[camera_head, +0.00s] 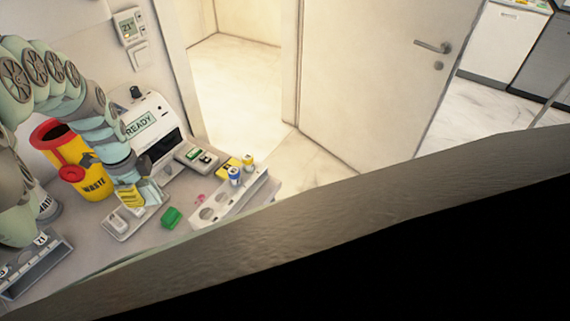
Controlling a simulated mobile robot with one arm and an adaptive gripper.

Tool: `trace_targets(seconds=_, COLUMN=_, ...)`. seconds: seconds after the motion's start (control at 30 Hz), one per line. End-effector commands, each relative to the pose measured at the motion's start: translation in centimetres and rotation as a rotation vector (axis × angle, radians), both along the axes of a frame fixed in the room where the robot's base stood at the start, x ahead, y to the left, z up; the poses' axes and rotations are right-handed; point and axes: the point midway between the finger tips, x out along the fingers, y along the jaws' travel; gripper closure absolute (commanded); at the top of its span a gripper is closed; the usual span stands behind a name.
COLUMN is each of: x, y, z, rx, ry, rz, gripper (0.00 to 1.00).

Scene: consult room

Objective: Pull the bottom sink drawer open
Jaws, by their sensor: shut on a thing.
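The bottom sink drawer is not visible in this view. My gripper (131,197), at the end of the pale green arm on the left, points down at the counter. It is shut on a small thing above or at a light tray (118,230). The thing in its jaws is mostly hidden, and I cannot tell what it is.
A red and yellow waste bin (91,183), a device reading READY (155,112), a green block (171,217) and a holed rack (232,200) with small bottles crowd the counter. A door (370,70) stands behind. A dark slab (330,215) blocks the lower right.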

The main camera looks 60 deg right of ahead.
Motion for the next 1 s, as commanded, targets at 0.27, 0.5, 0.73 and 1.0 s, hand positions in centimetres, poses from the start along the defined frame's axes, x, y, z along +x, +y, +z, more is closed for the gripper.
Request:
trace_targets(seconds=0.27, x=-2.9, y=1.8, z=0.5, rx=0.009, ry=0.007, rz=0.006, gripper=0.91)
trace_targets(seconds=0.5, x=-5.4, y=2.8, z=0.6, rx=0.004, ry=0.004, rz=0.006, gripper=0.91)
trace_targets(seconds=0.73, x=-8.0, y=3.9, z=1.3, rx=0.005, ry=0.009, rz=0.007, gripper=0.91)
trace_targets(seconds=1.0, x=-11.4, y=5.3, z=1.5, rx=0.004, ry=0.012, rz=0.006, gripper=0.91)
